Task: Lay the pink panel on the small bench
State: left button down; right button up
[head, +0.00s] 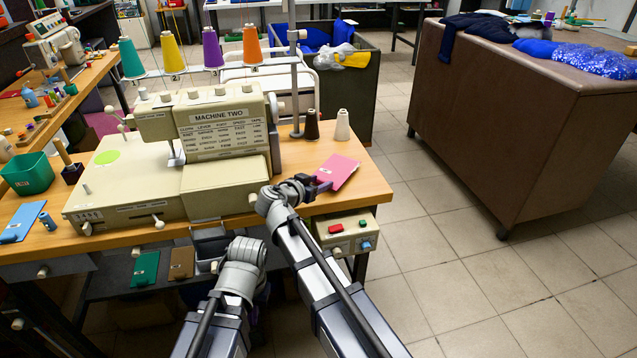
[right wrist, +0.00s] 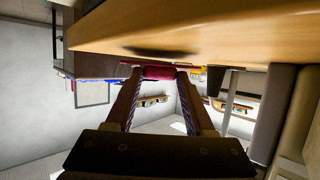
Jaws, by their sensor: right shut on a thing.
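The pink panel (head: 338,170) is a flat sheet with a small pale label, at the right end of the wooden sewing table (head: 375,187). My right gripper (head: 322,186) is shut on its near-left edge. In the right wrist view the panel's edge (right wrist: 158,72) shows between the fingertips, close to the wooden tabletop (right wrist: 210,35). I cannot tell whether the panel touches the tabletop. My left arm's wrist (head: 243,255) is low in front of the table; its fingers are not clearly visible. I cannot tell which piece of furniture is the small bench.
A cream sewing machine (head: 200,130) labelled MACHINE TWO fills most of the table. A brown thread cone (head: 312,125) and a white one (head: 342,126) stand behind the panel. A switch box (head: 345,235) hangs below. Tiled floor (head: 440,215) lies open before a brown counter (head: 510,120).

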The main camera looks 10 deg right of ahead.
jog(key=shift+f+b, duration=0.65)
jog(key=shift+f, duration=0.15)
dwell(0.5)
jog(key=o, duration=1.5)
jog(key=shift+c, duration=0.2)
jog(key=shift+r, duration=0.15)
jog(key=shift+s+a+r+p, duration=1.35)
jog(key=shift+s+r+p, duration=0.15)
jog(key=shift+r+p, duration=0.25)
jog(key=shift+s+a+r, duration=0.1)
jog(key=shift+s+a, duration=0.1)
jog(key=shift+a, duration=0.05)
jog(key=shift+s+a, duration=0.1)
